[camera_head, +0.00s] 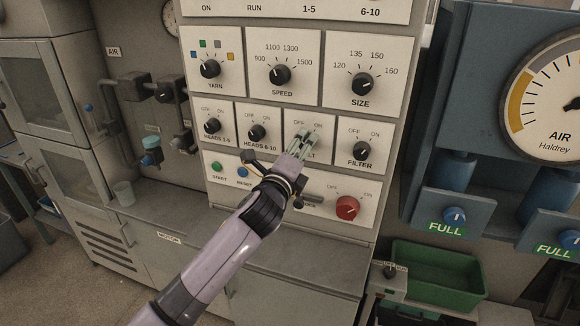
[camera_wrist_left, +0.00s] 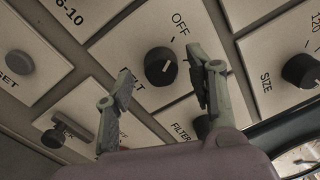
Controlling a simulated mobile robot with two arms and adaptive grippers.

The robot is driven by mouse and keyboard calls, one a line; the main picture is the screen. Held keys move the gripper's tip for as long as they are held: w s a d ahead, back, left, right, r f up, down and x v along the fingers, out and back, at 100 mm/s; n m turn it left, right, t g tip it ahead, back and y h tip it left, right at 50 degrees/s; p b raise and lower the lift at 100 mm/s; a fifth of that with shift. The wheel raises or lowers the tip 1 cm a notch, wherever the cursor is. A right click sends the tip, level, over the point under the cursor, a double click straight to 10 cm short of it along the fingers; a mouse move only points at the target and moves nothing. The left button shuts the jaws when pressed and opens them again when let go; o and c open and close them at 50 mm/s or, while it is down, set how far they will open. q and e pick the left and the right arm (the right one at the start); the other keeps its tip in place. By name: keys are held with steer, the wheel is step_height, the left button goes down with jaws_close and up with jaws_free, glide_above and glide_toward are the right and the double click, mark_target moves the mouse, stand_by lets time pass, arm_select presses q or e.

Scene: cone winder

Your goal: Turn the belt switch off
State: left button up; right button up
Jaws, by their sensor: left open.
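The belt switch is a dark round knob on a white plate (camera_head: 291,118). In the head view my left gripper (camera_head: 308,138) covers the knob and part of its label. In the left wrist view the belt knob (camera_wrist_left: 161,66) shows between the two spread fingers of my left gripper (camera_wrist_left: 160,68), with the word OFF above it. The fingers are open, one on each side of the knob; contact cannot be told. A pale pointer mark shows on the knob; which label it points to is unclear. My right gripper is not in view.
The filter knob (camera_head: 359,150) is close on the right and the heads 6-10 knob (camera_head: 257,132) on the left. Above are the speed knob (camera_head: 280,75) and size knob (camera_head: 361,84). Below are a red knob (camera_head: 347,207) and the green start button (camera_head: 217,166).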

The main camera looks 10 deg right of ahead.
arm_select(q)
steer(key=v, duration=1)
steer(key=shift+s, duration=0.15)
steer(key=shift+a+f, duration=0.1)
